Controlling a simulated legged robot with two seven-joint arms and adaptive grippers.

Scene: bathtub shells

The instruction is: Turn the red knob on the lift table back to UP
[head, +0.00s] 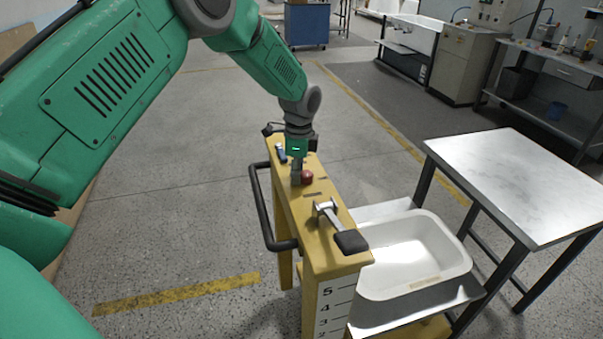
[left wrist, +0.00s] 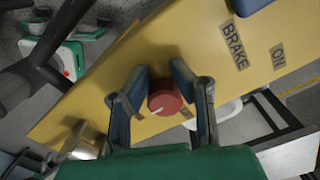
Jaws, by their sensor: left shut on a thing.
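The red knob (head: 307,177) sits on top of the yellow lift table column (head: 325,240). In the left wrist view the knob (left wrist: 165,98) is round, with a white pointer line towards the lower left of the picture. My left gripper (head: 300,176) reaches down to the knob from above. In the left wrist view its two fingers (left wrist: 160,95) stand on either side of the knob and are shut on it. A small plate beside the knob is mostly hidden by a finger, so its word cannot be read. My right gripper is not in view.
A lever with a black pad (head: 350,241) lies near the column's front end; a black handle (head: 262,215) runs along its left side. A white tub shell (head: 415,255) rests to the right, beside a metal table (head: 520,180). BRAKE and ON plates (left wrist: 234,46) show near the knob.

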